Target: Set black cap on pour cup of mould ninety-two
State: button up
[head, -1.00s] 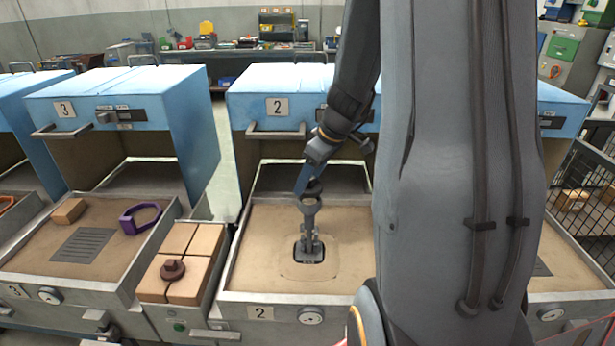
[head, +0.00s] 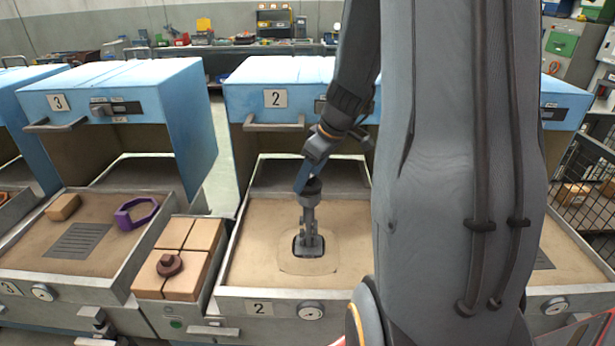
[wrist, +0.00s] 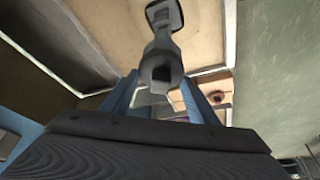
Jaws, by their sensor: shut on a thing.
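A grey upright mould (head: 309,226) with a dark, rounded-square base stands on the sandy tray of oven 2. It also shows in the wrist view (wrist: 163,40). My gripper (head: 309,187) is directly above the mould's upper end. It is shut on a small dark piece, apparently the black cap (head: 312,186), at the top of the grey column. In the wrist view my gripper's blue fingers (wrist: 160,80) stand either side of that end. The fingers partly hide the cap; I cannot tell whether it touches the cup. No mould number is readable.
The tray 2 rim (head: 225,270) surrounds the mould, with bare sand around it. The blue oven (head: 300,92) stands just behind. To the left are tan blocks (head: 180,287) with a brown knobbed piece (head: 170,265) and a purple ring (head: 137,212) on tray 3.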

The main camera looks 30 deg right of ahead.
aim_at(319, 186)
dwell(0.4)
jog(key=o, duration=1.1)
jog(key=shift+b+v, duration=0.85)
jog(key=shift+v, duration=3.1)
